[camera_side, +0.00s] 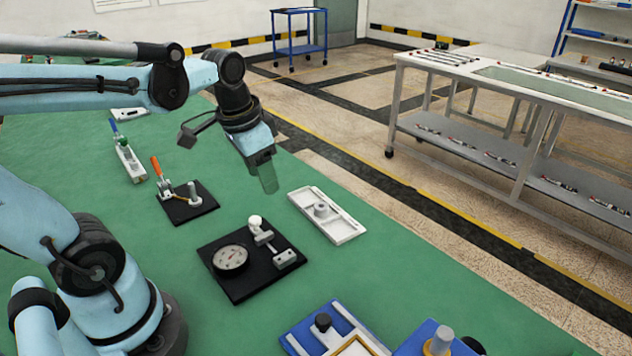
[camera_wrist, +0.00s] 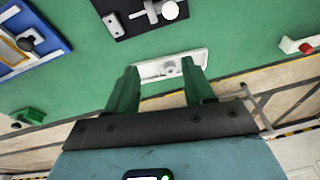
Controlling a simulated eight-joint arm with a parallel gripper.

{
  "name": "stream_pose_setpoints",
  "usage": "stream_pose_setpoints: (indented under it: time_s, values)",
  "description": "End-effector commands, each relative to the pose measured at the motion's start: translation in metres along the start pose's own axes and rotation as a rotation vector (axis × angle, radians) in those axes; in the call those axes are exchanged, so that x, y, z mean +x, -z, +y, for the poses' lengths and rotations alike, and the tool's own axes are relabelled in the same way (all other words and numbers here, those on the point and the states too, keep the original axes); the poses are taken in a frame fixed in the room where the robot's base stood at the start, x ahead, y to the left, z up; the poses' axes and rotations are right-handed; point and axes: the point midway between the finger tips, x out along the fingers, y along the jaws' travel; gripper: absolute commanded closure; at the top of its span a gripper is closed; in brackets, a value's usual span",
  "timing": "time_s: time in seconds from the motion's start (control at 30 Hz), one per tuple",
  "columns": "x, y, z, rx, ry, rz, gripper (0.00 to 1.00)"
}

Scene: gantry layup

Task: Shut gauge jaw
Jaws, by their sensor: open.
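The gauge stands on a black base plate (camera_side: 240,290) on the green table, with a round dial (camera_side: 231,257) at its left. Beside the dial is a grey metal jaw slide with a white round knob (camera_side: 255,221) and a small grey block (camera_side: 285,257). A gap shows between the knob's part and the block. In the wrist view the plate (camera_wrist: 116,30) and knob (camera_wrist: 169,10) are at the top edge, partly cut off. My gripper (camera_side: 268,182) is above the table, behind the gauge and apart from it. Its green fingers (camera_wrist: 159,68) are spread and empty.
A white tray (camera_side: 347,232) with a grey ring (camera_side: 321,209) lies right of the gauge, seen between my fingers in the wrist view. A toggle clamp with an orange handle (camera_side: 157,168) stands behind left. A blue-framed fixture (camera_side: 300,342) is in front. Green table between them is bare.

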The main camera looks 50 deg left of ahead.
Motion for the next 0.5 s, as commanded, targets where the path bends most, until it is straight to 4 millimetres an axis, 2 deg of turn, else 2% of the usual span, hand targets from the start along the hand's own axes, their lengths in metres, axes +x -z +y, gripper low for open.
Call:
stream_pose_setpoints:
  time_s: [0.03, 0.2, 0.37, 0.5]
  values:
    - [-0.002, 0.000, -0.011, 0.012, -0.012, -0.057, 0.47]
    - [-0.007, -0.006, -0.031, 0.060, -0.063, -0.190, 0.47]
    - [-0.007, -0.009, -0.036, 0.078, -0.085, -0.230, 0.47]
    - [0.002, -0.011, -0.035, 0.079, -0.085, -0.231, 0.47]
